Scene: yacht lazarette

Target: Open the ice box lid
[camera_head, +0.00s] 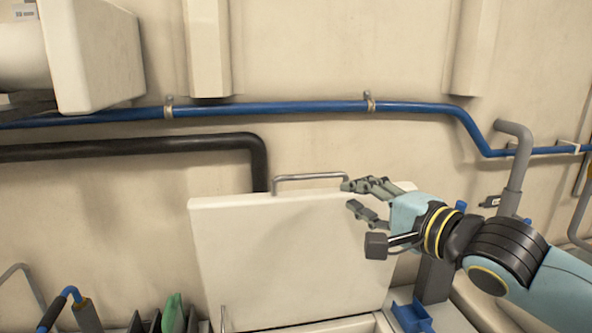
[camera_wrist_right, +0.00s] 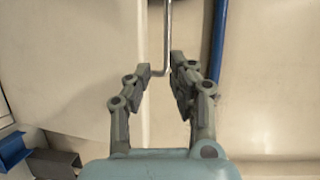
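The ice box lid (camera_head: 290,260) is a pale panel standing raised and nearly upright against the wall in the head view. Its metal handle (camera_head: 308,177) runs along the top edge. My right gripper (camera_head: 349,195) is at the right end of the handle, by the lid's upper edge. In the right wrist view its fingers (camera_wrist_right: 161,74) are spread, with the end of the handle (camera_wrist_right: 168,35) between or just past the tips. I cannot tell whether they touch it. The ice box rim (camera_head: 384,324) shows only partly at the bottom. My left gripper is not in view.
A blue pipe (camera_head: 300,107) and a black pipe (camera_head: 130,148) run along the wall behind the lid. A grey pipe (camera_head: 517,165) stands right. Tools with blue parts (camera_head: 57,309) and a green item (camera_head: 173,313) lie lower left. A blue bracket (camera_head: 411,316) sits lower right.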

